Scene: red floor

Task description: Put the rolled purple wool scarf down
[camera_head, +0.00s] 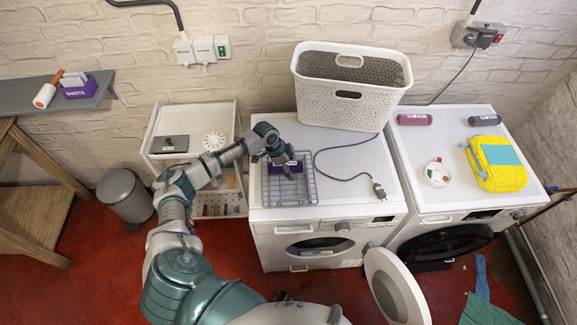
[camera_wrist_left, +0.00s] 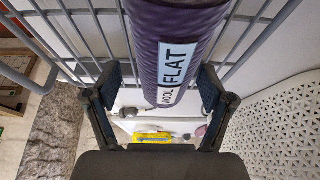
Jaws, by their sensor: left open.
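The rolled purple wool scarf (camera_head: 284,169) lies on a grey wire rack (camera_head: 302,200) on top of the left white washing machine. In the left wrist view the scarf (camera_wrist_left: 185,35) is a dark purple roll with a pale label reading WOOL and FLAT. My left gripper (camera_head: 286,165) is over the scarf and hides part of it in the head view. In the left wrist view its two fingers (camera_wrist_left: 157,90) stand open, one on either side of the roll, with gaps visible. The wire rack (camera_wrist_left: 75,42) shows behind the roll. My right gripper is not seen.
A white perforated basket (camera_head: 350,105) stands behind the rack. A cable with a plug (camera_head: 379,190) lies right of it.

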